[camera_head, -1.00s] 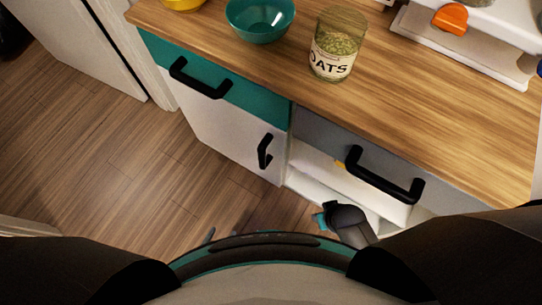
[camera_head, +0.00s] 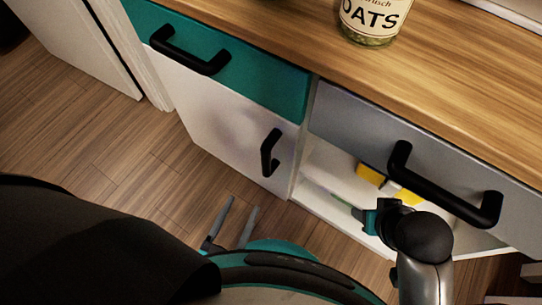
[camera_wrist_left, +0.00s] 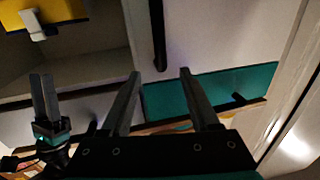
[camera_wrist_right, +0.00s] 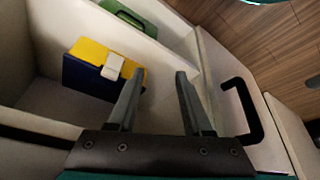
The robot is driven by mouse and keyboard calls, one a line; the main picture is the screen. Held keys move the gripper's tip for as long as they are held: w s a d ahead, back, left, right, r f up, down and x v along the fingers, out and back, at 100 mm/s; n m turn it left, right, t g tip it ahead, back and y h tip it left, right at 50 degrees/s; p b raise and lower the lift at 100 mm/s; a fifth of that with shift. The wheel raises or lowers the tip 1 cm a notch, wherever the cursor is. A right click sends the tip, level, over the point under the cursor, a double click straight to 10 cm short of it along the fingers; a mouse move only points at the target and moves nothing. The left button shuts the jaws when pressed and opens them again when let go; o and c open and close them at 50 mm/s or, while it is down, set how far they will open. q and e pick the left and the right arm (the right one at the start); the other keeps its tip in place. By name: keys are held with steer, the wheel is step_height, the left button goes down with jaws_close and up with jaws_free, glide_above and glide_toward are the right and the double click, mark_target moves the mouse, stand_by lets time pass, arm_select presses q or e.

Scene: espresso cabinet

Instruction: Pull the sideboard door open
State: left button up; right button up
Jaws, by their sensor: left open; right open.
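The sideboard's white door (camera_head: 225,135) is closed below a teal drawer, with a black upright handle (camera_head: 271,152) near its right edge. The handle also shows in the left wrist view (camera_wrist_left: 158,35) and the right wrist view (camera_wrist_right: 245,110). My left gripper (camera_head: 236,218) is open and empty in front of the door, below and left of the handle, apart from it. Its two fingers show in the left wrist view (camera_wrist_left: 158,88). My right gripper (camera_head: 352,208) is open and empty by the open compartment right of the door. In its wrist view (camera_wrist_right: 155,90) the handle is to its right.
The open compartment (camera_wrist_right: 60,100) holds a yellow and navy box (camera_wrist_right: 105,70); a green item (camera_wrist_right: 128,17) is beyond a divider. Above are the teal drawer (camera_head: 250,80) and grey drawer (camera_head: 360,130), both with black handles. An oats jar (camera_head: 372,20) stands on top. Wooden floor lies left.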

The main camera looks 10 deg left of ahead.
arm_select(q)
steer(key=b, duration=0.2)
glide_toward(264, 160)
steer(key=w, duration=0.4)
steer(key=shift+d+f, duration=0.1)
steer(key=shift+d, duration=0.3)
steer(key=w, duration=0.3)
steer(key=w+b, duration=0.1)
steer(key=shift+w+d, duration=0.3)
steer(key=shift+d, duration=0.05)
steer(key=shift+w+d+b, duration=0.15)
steer(key=shift+w+b, duration=0.2)
steer(key=shift+w, duration=0.9)
arm_select(e)
steer(key=w+a+r+t+y, duration=0.2)
steer(key=w+a+t, duration=0.2)
steer(key=a, duration=0.1)
steer(key=shift+w+a+n+t, duration=0.2)
steer(key=shift+n+t, duration=0.1)
steer(key=shift+t, duration=0.1)
arm_select(q)
steer(key=shift+c, duration=0.2)
jaws_close()
